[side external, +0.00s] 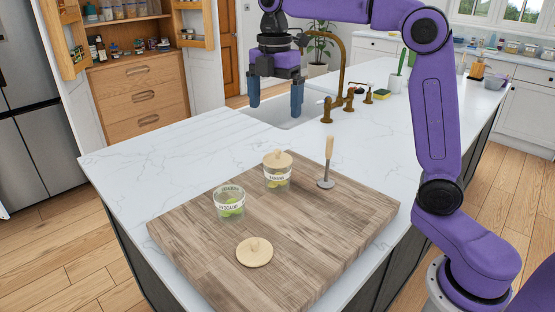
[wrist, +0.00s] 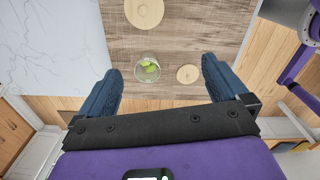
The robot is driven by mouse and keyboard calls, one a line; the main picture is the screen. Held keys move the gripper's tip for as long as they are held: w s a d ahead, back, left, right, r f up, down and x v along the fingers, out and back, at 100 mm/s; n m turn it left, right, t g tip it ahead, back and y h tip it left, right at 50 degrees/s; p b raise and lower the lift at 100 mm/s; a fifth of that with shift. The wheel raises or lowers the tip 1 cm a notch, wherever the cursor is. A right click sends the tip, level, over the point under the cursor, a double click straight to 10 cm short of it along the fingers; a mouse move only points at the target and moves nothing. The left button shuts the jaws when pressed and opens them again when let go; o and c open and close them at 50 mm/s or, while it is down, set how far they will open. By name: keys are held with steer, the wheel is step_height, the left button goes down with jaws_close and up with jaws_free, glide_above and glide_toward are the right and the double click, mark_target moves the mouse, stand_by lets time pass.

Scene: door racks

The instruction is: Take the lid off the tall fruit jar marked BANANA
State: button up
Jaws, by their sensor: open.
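The BANANA jar (side external: 277,179) is clear glass with a white label band and green contents. It stands upright at the back of the wooden board. Its round wooden lid (side external: 278,159), with a small knob, sits on top. In the wrist view a large pale lid (wrist: 144,13) at the top edge appears to be this one; the jar under it is hidden. My gripper (side external: 275,105) is open and empty, fingers pointing down, well above the worktop and apart from the jar. In the wrist view its blue fingers (wrist: 163,68) are spread wide.
An open jar, seemingly marked AVOCADO (side external: 230,205), stands left of the BANANA jar. A loose wooden lid (side external: 254,252) lies on the board (side external: 320,225) in front. A wooden-handled tool (side external: 328,163) stands upright to the right. A sink and brass tap (side external: 338,80) are behind.

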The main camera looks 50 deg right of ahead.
steer(key=w+d+r+n, duration=0.1)
steer(key=w+d+r, duration=0.1)
steer(key=w+d, duration=0.1)
glide_above(277, 150)
steer(key=f, duration=1.2)
steer(key=shift+s+a+f, duration=0.1)
steer(key=shift+a, duration=0.25)
steer(key=f, duration=0.2)
steer(key=d+f, duration=0.1)
steer(key=f, duration=0.1)
steer(key=shift+f, duration=0.7)
steer(key=c, duration=0.9)
